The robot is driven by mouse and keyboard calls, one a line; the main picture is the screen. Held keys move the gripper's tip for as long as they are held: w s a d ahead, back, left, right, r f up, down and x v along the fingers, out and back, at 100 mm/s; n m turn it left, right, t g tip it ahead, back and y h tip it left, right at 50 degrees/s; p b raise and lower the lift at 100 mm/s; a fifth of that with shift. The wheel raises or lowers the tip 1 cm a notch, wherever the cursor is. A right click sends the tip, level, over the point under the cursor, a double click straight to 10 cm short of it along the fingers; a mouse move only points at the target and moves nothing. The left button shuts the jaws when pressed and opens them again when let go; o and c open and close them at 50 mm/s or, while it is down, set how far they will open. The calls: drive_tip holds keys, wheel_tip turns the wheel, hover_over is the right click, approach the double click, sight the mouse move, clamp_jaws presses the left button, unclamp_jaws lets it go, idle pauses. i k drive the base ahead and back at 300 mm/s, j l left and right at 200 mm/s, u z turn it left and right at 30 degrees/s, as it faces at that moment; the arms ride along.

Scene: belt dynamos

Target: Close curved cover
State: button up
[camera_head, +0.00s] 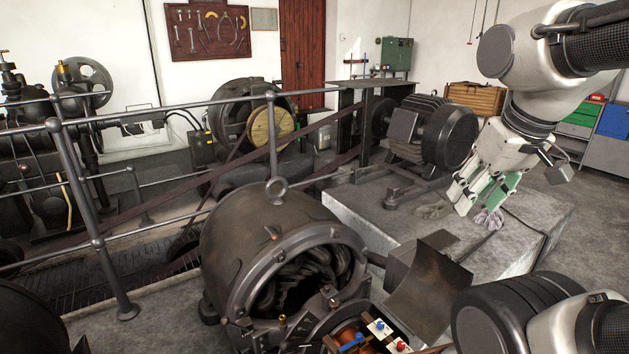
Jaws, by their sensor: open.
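The curved cover (430,287) is a dark, concave metal plate. It stands tilted out to the right of the near dynamo (262,262), away from its round opening. The dynamo's opening is uncovered, and dark coils (312,270) show inside. My gripper (480,207) hangs above the stone plinth, up and to the right of the cover, with its fingers pointing down and left. It is open and apart from the cover. Nothing shows held between the fingers.
A grey stone plinth (372,222) lies behind the cover and carries a second dynamo (447,137). Small terminals with red and blue knobs (380,333) sit at the near dynamo's front. A metal railing (100,243) runs along the left. Open floor (597,225) lies at right.

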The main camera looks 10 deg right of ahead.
sight(422, 304)
drive_tip(key=k+l, duration=0.45)
drive_tip(key=k, duration=0.2)
drive_tip(key=k+l+u, duration=0.25)
drive_tip(key=l, duration=0.3)
drive_tip(key=k+l+u, duration=0.2)
drive_tip(key=k+l, duration=0.25)
drive_tip(key=l+u, duration=0.15)
drive_tip(key=l, duration=0.3)
drive_tip(key=k+l+u, duration=0.1)
drive_tip(key=l, duration=0.35)
drive_tip(key=k+l+u, duration=0.15)
drive_tip(key=l, duration=0.3)
drive_tip(key=l+u, duration=0.2)
drive_tip(key=l, duration=0.65)
drive_tip(key=k+l+u, duration=0.1)
drive_tip(key=l+u, duration=0.15)
drive_tip(key=l, duration=0.55)
drive_tip(key=i+l+u, duration=0.15)
drive_tip(key=l, duration=0.25)
drive_tip(key=l+u, duration=0.1)
drive_tip(key=l, duration=0.35)
drive_tip(key=i+l+u, duration=0.15)
drive_tip(key=l, duration=0.3)
drive_tip(key=i+l, duration=0.4)
drive_tip(key=l, duration=0.15)
